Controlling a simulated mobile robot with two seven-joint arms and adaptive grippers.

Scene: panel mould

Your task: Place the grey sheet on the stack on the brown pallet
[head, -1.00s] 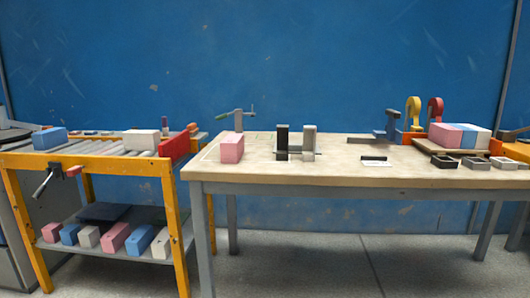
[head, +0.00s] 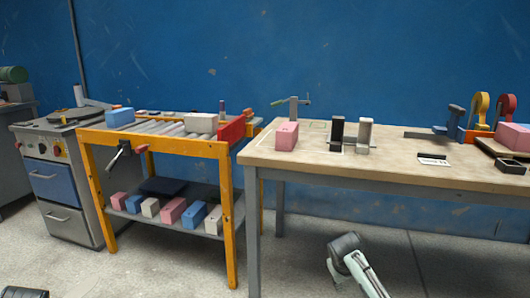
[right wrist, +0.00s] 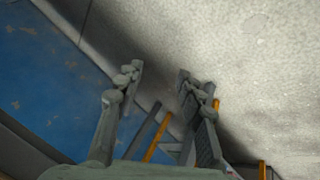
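No grey sheet that I can pick out is in view. At the right edge of the head view a flat brown piece (head: 490,146) lies on the table with a pink block (head: 513,136) over it, cut off by the frame; I cannot tell whether it is the brown pallet. In the right wrist view my right gripper (right wrist: 157,82) is open and empty, its fingers apart above the floor. My right arm shows low in the head view, in front of the table. My left gripper cannot be made out; only a small dark part shows at the lower left edge.
A wooden-topped table (head: 380,165) carries a pink block (head: 286,136), dark and grey uprights and small trays. A yellow-framed roller stand (head: 165,140) holds blocks on top and on its lower shelf. A grey drawer cabinet (head: 60,185) stands left. The floor in front is clear.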

